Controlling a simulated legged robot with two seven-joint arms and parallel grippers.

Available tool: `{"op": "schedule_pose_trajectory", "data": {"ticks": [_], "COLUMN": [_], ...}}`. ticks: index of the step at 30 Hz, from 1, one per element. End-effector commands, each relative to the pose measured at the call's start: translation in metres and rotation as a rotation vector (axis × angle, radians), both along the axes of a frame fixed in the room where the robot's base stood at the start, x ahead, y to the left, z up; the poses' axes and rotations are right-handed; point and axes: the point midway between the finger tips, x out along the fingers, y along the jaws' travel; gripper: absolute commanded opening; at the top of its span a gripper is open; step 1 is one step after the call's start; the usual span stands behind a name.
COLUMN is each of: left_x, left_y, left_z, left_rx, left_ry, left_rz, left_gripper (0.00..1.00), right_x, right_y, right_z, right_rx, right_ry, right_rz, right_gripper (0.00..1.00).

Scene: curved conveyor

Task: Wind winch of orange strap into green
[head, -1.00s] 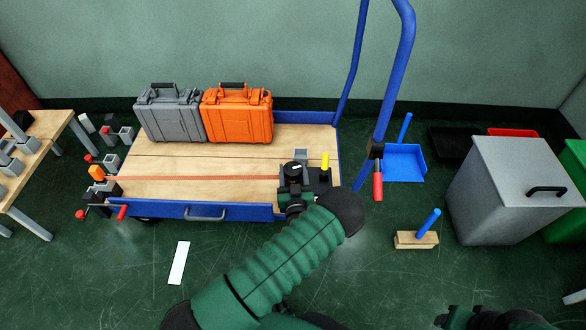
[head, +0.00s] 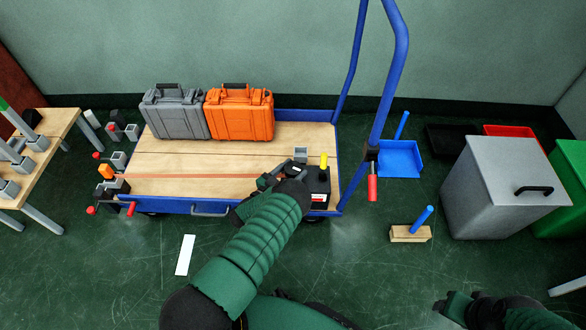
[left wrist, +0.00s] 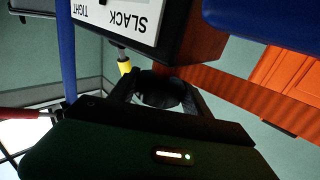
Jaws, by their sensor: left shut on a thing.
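The orange strap (head: 205,176) runs along the cart deck from the left-end fittings to the black winch box (head: 319,186) at the right front. My left gripper (head: 272,179) is at the winch's left side. In the left wrist view it (left wrist: 158,92) is shut on a dark round winch knob (left wrist: 159,88) below the box. The box face (left wrist: 130,15) shows a white scale reading SLACK and TIGHT, upside down; no green zone is visible. The strap (left wrist: 255,98) also shows there, leaving to the right. My right gripper (head: 450,306) is low at the right, its jaws unclear.
Grey (head: 175,112) and orange (head: 240,113) cases stand at the back of the cart. A yellow-topped lever (head: 323,161) rises by the winch. The blue cart handle (head: 385,85) stands at right. A grey bin (head: 500,190) and wooden block (head: 410,233) are further right.

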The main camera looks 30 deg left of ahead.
Motion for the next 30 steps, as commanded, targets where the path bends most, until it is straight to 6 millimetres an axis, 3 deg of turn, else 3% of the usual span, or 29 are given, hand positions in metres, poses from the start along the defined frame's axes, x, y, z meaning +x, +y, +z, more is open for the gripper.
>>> {"op": "schedule_pose_trajectory", "data": {"ticks": [21, 22, 27, 30], "left_x": [-0.0005, -0.0004, -0.0001, 0.0], "left_y": [-0.0008, -0.0008, -0.0006, -0.0004], "left_z": [-0.0023, -0.0023, -0.0014, -0.0009], "left_rx": [0.0, 0.0, 0.0, 0.0], "left_ry": [0.005, 0.005, 0.003, 0.002], "left_rz": [-0.087, -0.086, -0.086, -0.085], "left_gripper": [0.16, 0.57, 0.78, 0.78], "right_x": [0.0001, 0.0001, 0.0, 0.0], "right_y": [0.0, 0.0, 0.0, 0.0], "right_z": [0.0024, 0.0024, 0.0025, 0.0025], "right_rx": [0.0, 0.0, 0.0, 0.0], "right_ry": [0.0, 0.0, 0.0, 0.0], "right_rz": [0.0, 0.0, 0.0, 0.0], "right_gripper": [0.51, 0.51, 0.51, 0.51]}}
